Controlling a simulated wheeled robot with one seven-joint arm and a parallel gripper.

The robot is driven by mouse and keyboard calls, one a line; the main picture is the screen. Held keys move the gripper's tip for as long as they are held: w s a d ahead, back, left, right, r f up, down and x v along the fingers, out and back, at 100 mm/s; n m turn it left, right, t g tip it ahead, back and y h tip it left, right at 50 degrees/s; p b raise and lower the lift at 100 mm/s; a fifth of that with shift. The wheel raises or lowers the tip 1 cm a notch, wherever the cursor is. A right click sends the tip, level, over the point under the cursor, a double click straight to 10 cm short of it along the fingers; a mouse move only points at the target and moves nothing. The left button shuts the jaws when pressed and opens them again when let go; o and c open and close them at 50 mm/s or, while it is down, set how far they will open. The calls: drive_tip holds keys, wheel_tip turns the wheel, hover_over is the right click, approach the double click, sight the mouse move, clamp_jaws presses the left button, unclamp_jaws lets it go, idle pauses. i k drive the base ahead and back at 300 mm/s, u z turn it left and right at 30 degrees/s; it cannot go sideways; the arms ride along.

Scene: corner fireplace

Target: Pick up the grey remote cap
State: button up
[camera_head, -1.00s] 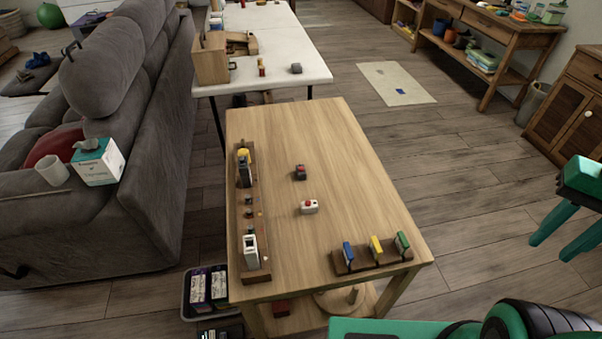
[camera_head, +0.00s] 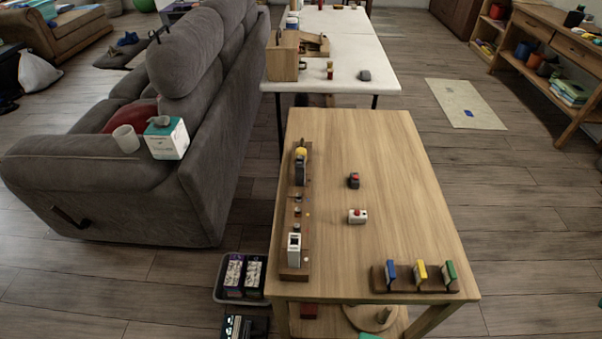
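I cannot tell for sure which piece is the grey remote cap. A dark grey block with a red top (camera_head: 353,180) sits on the wooden table (camera_head: 400,150), right of the long wooden rack. A white block with a red button (camera_head: 357,216) sits just in front of it. A small rounded grey object (camera_head: 364,75) lies near the front right of the white table (camera_head: 345,60) behind. All are too small to make out in detail. My gripper is not in view.
A wooden rack (camera_head: 305,190) with several items lines the wooden table's left side. A low rack (camera_head: 415,291) holds blue, yellow and green pieces at its front. A grey sofa (camera_head: 200,120) stands left, and a black bin (camera_head: 220,290) lies on the floor.

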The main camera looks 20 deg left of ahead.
sight(354, 184)
drive_tip(key=z, duration=0.2)
drive_tip(key=k, duration=0.5)
drive_tip(key=z, duration=0.55)
drive_tip(key=k, duration=0.8)
drive_tip(key=u, duration=0.15)
drive_tip(key=i, duration=0.75)
drive_tip(key=u, duration=0.95)
drive_tip(key=i, duration=0.85)
drive_tip(key=u, duration=0.2)
